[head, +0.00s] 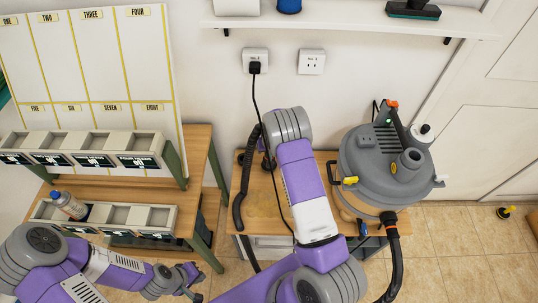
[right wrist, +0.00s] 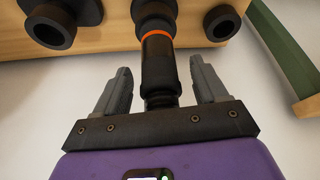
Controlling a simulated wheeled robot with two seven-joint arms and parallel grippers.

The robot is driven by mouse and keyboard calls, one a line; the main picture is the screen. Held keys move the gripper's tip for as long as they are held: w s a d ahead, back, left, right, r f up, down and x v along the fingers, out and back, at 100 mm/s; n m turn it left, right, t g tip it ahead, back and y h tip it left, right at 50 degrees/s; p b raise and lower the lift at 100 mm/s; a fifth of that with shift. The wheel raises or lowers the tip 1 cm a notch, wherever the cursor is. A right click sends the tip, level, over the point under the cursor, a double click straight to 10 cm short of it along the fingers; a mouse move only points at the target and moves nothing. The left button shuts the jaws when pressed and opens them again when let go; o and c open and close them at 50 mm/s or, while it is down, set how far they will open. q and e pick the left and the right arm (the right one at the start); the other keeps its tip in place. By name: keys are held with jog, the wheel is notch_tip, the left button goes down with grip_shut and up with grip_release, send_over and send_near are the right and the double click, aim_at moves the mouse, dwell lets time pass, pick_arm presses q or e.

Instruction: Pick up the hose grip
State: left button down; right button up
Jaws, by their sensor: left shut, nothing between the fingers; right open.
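In the right wrist view, a black tubular piece with an orange ring, which looks like the hose grip (right wrist: 158,66), stands between the spread fingers of my right gripper (right wrist: 158,88). The gripper is open, with a gap visible on each side of the piece. In the head view my right arm crosses the table and its gripper is hidden, so I cannot pick out that grip there. My left gripper (head: 191,282) is shut and empty at the lower left, away from the table.
A grey vacuum head (head: 385,165) stands on the right of the wooden table (head: 262,208); its black hose (head: 394,265) hangs down in front. A curved black tube (head: 240,205) lies at the left. Black tube ends (right wrist: 222,23) flank the grip. A bin rack (head: 105,220) stands left.

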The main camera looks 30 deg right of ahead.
jog(key=shift+x, duration=1.15)
jog(key=shift+r, duration=0.1)
jog(key=c, duration=1.2)
jog(key=shift+o, duration=0.2)
notch_tip(320, 180, up, 10)
jog(key=shift+r+p, duration=0.1)
jog(key=shift+p, duration=0.65)
